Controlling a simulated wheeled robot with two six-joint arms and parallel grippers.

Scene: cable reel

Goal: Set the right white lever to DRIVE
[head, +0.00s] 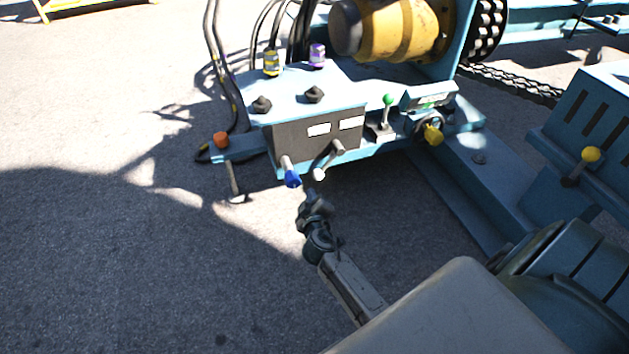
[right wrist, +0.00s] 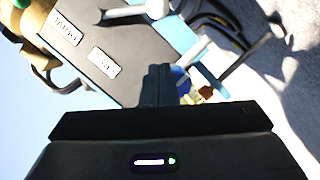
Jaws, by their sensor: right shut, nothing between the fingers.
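The dark control panel (head: 290,146) on the blue machine has two levers on its front face. The right lever (head: 329,160) has a whitish knob and slants down to the left. The left lever has a blue knob (head: 292,179). My right gripper (head: 309,190) is shut and empty, just below and between the two knobs, with a visible gap to the white one. In the right wrist view its closed fingers (right wrist: 157,84) point at the panel. The white lever (right wrist: 135,13) is at the top edge there, apart from the fingers. My left gripper is not in view.
Two white labels (head: 319,130) sit above the levers; their text is too small to read surely. A green-knobbed lever (head: 387,104) and a yellow knob (head: 433,135) are to the right. An orange knob (head: 221,139) is at left. Open asphalt lies in front.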

